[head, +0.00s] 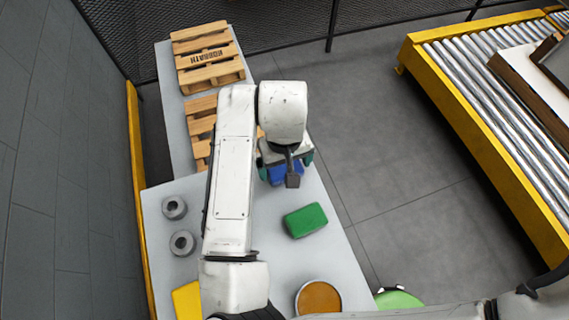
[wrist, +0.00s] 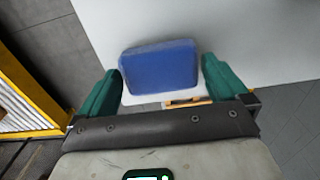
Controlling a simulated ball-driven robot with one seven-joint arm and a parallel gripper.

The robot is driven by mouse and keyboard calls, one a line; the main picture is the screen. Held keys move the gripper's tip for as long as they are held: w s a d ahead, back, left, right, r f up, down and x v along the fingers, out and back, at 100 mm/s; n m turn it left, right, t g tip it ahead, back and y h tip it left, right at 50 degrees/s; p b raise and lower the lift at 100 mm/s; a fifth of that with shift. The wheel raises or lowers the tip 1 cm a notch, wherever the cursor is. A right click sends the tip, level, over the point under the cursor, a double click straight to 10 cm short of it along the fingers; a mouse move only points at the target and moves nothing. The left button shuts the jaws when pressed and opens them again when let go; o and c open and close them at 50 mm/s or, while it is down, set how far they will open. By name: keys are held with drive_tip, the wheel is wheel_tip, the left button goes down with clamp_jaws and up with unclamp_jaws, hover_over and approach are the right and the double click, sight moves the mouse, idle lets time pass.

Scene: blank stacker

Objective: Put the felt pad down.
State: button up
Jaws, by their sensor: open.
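A blue pad (head: 288,174) lies on the grey table's right side, partly hidden under my gripper in the head view. In the wrist view the blue pad (wrist: 160,66) lies flat between my fingertips. My gripper (wrist: 161,78) has teal fingers spread apart, with a gap visible on each side of the pad, so it holds nothing. In the head view my gripper (head: 286,160) is right above the blue pad. A green pad (head: 306,220) lies nearer on the same table. I cannot tell by look which pad is the felt one.
Two grey rings (head: 182,243) stand at the table's left. An orange-brown disc (head: 318,298) and a yellow piece (head: 187,300) are at its near edge. Wooden pallets (head: 208,55) lie at the back. A roller conveyor (head: 480,120) is at right, across open floor.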

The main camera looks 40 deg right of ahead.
sight(285, 167)
wheel_tip(285, 167, up, 11)
idle(0.3)
idle(0.5)
